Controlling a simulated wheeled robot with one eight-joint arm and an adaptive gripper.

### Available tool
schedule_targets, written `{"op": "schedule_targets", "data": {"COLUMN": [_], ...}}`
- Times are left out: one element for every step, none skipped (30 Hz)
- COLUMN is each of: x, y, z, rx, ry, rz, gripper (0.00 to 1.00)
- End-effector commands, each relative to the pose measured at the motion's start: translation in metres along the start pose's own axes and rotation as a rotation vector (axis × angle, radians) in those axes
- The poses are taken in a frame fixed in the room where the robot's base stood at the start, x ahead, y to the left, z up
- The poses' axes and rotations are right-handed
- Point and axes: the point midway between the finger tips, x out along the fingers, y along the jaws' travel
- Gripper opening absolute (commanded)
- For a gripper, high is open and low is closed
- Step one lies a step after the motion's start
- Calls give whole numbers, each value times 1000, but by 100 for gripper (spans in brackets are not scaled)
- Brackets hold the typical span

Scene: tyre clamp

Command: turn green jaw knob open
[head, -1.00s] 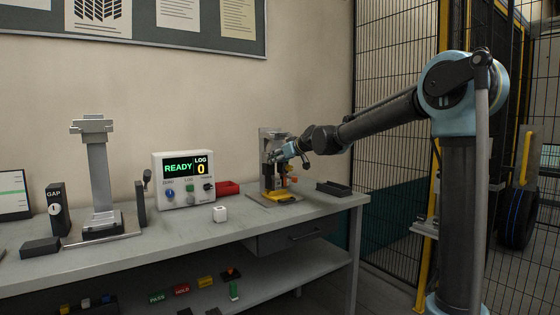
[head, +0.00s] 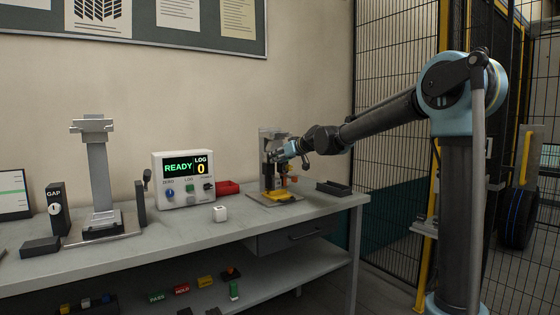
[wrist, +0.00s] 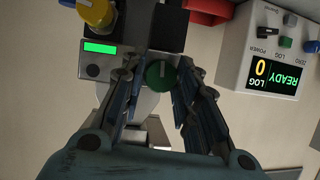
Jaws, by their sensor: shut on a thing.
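The green jaw knob (wrist: 159,75) is round with a pale pointer line and sits on the grey clamp fixture (wrist: 118,58). My gripper (wrist: 160,82) has its fingers on either side of the knob and is shut on it. In the head view my gripper (head: 277,155) is at the clamp stand (head: 269,138) at the right of the bench, and it hides the knob there. A yellow knob (wrist: 95,12) and a lit green strip (wrist: 100,47) show beside the green knob in the wrist view.
A control box (head: 184,180) reads READY and LOG 0, left of the clamp. A red bin (head: 228,188), a white cube (head: 220,213) and a dark tray (head: 333,188) stand near the clamp. A tall grey stand (head: 98,180) is farther left.

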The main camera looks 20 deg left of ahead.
Motion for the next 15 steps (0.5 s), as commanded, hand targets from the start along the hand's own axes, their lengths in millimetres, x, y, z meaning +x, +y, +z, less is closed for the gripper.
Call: {"op": "schedule_targets", "data": {"x": [0,0,0,0,0,0,0,0,0,0,0,0,0,0,0], "y": [1,1,1,1,1,1,1,1,1,1,1,1,1,1,1], "z": [0,0,0,0,0,0,0,0,0,0,0,0,0,0,0], "rx": [0,-1,-1,-1,-1,-1,-1,-1,-1,-1,-1,-2,-2,-2,-2], "ry": [1,1,1,1,1,1,1,1,1,1,0,0,0,0,0], "rz": [2,2,2,2,2,2,2,2,2,2,2,2,2,2,2], "gripper": [5,5,5,5,31,40,47,49,49,49,49,49,49,49,49]}}
